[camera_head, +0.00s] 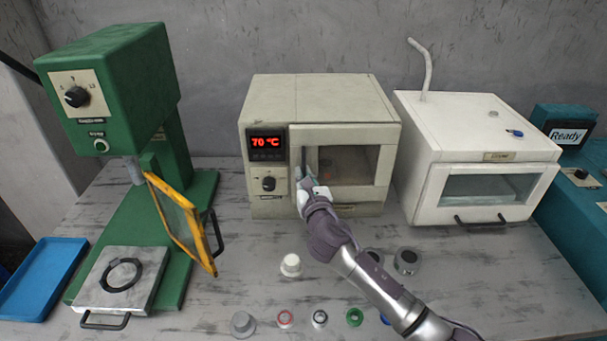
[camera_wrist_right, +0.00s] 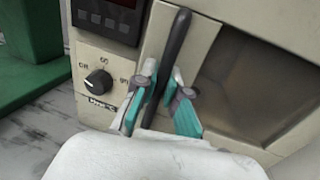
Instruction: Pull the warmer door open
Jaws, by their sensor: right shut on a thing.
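The warmer (camera_head: 320,105) is a beige box at the middle back of the table, with a red 70 °C display (camera_head: 266,142) and a knob below it. Its door (camera_head: 376,191) has a dark window and looks closed. A dark upright handle (camera_wrist_right: 173,50) runs along the door's left edge. My right gripper (camera_head: 308,184) is at the handle; in the right wrist view its teal-padded fingers (camera_wrist_right: 163,98) stand on both sides of the handle's lower part, shut on it. My left gripper is not in view.
A green press (camera_head: 113,75) with a yellow-framed guard (camera_head: 182,222) stands left. A white cabinet (camera_head: 470,130) stands close on the right. Several small parts, including a white cap (camera_head: 290,264) and a green ring (camera_head: 354,317), lie in front of the warmer. A blue tray (camera_head: 40,278) lies far left.

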